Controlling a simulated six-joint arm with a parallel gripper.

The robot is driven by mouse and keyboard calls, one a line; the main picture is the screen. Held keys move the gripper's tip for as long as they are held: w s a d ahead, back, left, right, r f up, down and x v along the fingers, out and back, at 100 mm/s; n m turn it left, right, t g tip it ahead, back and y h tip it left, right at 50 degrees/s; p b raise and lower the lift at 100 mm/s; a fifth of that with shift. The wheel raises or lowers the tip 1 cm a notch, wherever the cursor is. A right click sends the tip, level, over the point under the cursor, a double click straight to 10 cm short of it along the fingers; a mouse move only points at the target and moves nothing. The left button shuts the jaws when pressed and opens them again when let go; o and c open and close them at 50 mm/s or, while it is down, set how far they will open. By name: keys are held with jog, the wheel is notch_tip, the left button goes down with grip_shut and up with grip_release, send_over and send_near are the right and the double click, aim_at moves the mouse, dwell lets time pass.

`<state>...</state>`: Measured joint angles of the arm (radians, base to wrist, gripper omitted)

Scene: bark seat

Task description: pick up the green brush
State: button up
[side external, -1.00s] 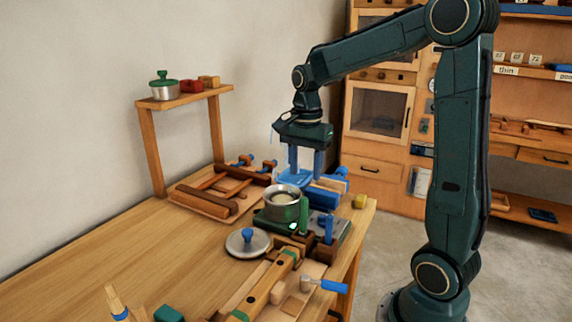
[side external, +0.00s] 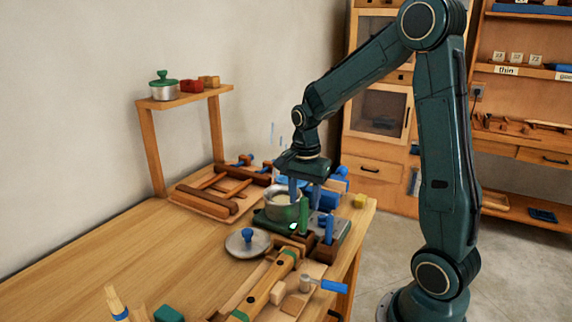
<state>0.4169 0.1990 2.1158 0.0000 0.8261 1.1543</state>
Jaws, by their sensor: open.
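A green upright handle (side external: 304,215), which appears to be the green brush, stands in a dark brown holder (side external: 298,242) beside the metal pot. Its lower end is hidden in the holder. My gripper (side external: 304,194) points down with its two blue fingers apart, just above and around the height of the handle's top. It is open and empty. I cannot tell from this one view whether the fingers straddle the handle or are behind it.
A metal pot (side external: 282,203) stands close to the left of my fingers. A blue upright handle (side external: 329,228) stands close to the right. A lid with a blue knob (side external: 247,240) lies in front. The table's left part is clear.

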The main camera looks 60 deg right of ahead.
send_over(303, 231)
jog(key=shift+w+d+f, duration=0.1)
jog(key=shift+d+f, duration=0.1)
jog(key=shift+f, duration=0.85)
jog(key=shift+w+d+f, duration=0.1)
jog(key=shift+d+f, duration=0.1)
jog(key=shift+f, duration=0.85)
grip_shut()
